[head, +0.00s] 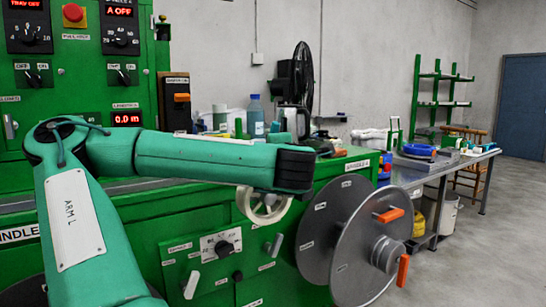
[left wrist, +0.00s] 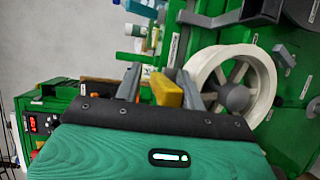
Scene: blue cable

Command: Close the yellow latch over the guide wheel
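The cream spoked guide wheel (head: 265,205) is on the front of the green machine, partly hidden behind my left arm in the head view. In the left wrist view the guide wheel (left wrist: 235,85) stands to the right of my left gripper (left wrist: 160,86). The yellow latch (left wrist: 166,90) shows between its two grey fingers, which are apart. The latch's lower part is hidden by my gripper body, and I cannot tell whether a finger touches it. In the head view my left gripper's fingers are hidden behind the dark arm end. My right gripper is not shown.
A large grey reel (head: 345,245) with orange handles sits right of the wheel. Knobs and levers (head: 221,246) are on the panel below my arm. A blue bottle (head: 255,117) and other items stand on the machine top. A grey workbench (head: 440,165) is at the right.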

